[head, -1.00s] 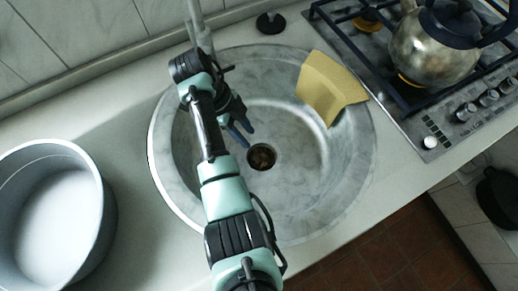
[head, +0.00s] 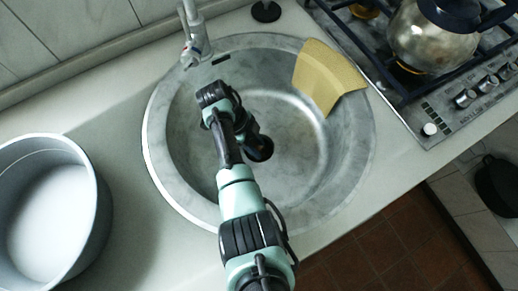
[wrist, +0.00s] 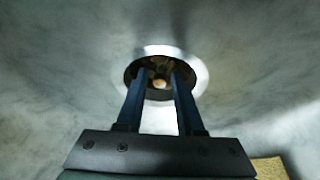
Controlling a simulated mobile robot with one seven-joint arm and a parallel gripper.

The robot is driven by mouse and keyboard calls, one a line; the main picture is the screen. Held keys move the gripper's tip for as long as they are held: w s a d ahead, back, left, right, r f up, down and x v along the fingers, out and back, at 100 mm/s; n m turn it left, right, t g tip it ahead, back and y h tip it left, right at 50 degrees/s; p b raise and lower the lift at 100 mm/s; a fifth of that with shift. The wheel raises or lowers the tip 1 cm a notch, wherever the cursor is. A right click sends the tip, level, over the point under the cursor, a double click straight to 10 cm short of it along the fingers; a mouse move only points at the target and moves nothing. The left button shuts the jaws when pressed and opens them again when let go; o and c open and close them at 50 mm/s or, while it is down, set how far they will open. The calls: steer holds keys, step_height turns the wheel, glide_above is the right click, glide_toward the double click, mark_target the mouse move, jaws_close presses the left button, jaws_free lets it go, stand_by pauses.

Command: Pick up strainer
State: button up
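The strainer (wrist: 160,82) lies in the drain hole at the bottom of the round sink (head: 330,150), with a bright metal rim around it and brownish bits inside. In the head view, the drain (head: 262,150) shows as a dark round spot, partly hidden by my arm. My gripper (wrist: 160,76) points down into the sink over the drain. Its two blue fingers are apart, with the strainer visible between their tips. The fingers hold nothing, and I cannot tell whether the tips touch the strainer.
A yellow cloth or sponge (head: 326,77) lies over the sink's right rim. A faucet (head: 195,35) stands behind the sink. A large grey pot (head: 45,215) stands on the left counter. A kettle (head: 430,38) sits on the stove at the right.

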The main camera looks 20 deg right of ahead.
jaws_close()
stand_by(1.4)
